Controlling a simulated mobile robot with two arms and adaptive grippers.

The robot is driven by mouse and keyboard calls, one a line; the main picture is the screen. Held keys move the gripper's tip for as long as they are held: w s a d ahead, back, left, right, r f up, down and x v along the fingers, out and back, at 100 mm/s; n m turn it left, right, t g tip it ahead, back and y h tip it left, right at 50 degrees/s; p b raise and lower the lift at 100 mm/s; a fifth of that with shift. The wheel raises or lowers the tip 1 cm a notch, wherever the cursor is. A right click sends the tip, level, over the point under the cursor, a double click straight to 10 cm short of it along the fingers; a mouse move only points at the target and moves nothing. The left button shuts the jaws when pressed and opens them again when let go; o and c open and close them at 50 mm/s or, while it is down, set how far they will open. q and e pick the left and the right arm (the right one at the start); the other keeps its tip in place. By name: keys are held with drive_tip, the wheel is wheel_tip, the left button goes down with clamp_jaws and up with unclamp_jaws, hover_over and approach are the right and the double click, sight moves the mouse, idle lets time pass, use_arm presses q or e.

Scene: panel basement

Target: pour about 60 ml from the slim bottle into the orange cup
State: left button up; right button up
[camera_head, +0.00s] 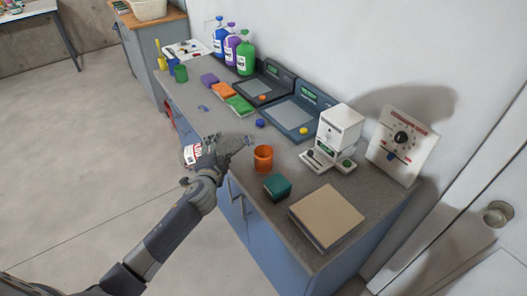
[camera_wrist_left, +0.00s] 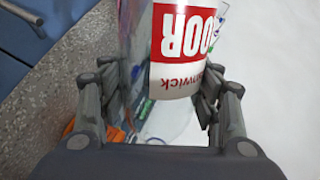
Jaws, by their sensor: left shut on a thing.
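My left gripper (camera_head: 222,146) is shut on a bottle with a red and white label (camera_head: 190,155), taken as the slim bottle. In the left wrist view the bottle's label (camera_wrist_left: 188,45) reads upside down between the fingers. The bottle looks tilted in the head view, but the gripper hides much of it and I cannot tell its exact angle. The orange cup (camera_head: 263,160) stands upright on the counter, just right of the gripper. An orange patch shows behind the left finger in the wrist view. I cannot see any liquid. My right gripper is not in view.
On the counter (camera_head: 226,122), a teal box (camera_head: 277,187) and a tan board (camera_head: 326,214) lie in front of the cup. A white device (camera_head: 337,138) stands to its right. Two dark scales (camera_head: 299,113), coloured sponges and several bottles stand farther back.

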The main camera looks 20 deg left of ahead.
sight(230, 139)
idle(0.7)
use_arm(q)
drive_tip(key=shift+w+d+r+n+h+p, duration=0.1)
drive_tip(key=shift+d+r+n+h+p, duration=0.05)
drive_tip(key=shift+r+n, duration=0.2)
drive_tip(key=shift+d+r+n+h+p, duration=0.15)
drive_tip(key=shift+r+n, duration=0.1)
drive_tip(key=shift+r, duration=0.2)
drive_tip(key=d+r+n, duration=0.1)
drive_tip(key=n, duration=0.1)
drive_tip(key=d+r+n+t+h, duration=0.1)
drive_tip(key=r+n, duration=0.1)
drive_tip(key=shift+w+d+n+t, duration=0.3)
drive_tip(key=shift+w+n, duration=0.1)
drive_tip(key=shift+r+n, duration=0.15)
drive_tip(key=shift+n, duration=0.45)
drive_tip(key=n+b, duration=0.1)
drive_tip(key=n, duration=0.1)
drive_tip(key=n+t+b, duration=0.1)
drive_tip(key=n, duration=0.1)
drive_tip(key=shift+w+d+t+h, duration=0.1)
drive_tip(key=shift+d+t+h, duration=0.1)
drive_tip(key=shift+t+h, duration=0.15)
drive_tip(key=shift+d+n+b, duration=0.15)
drive_tip(key=shift+n+b, duration=0.15)
drive_tip(key=shift+n, duration=0.2)
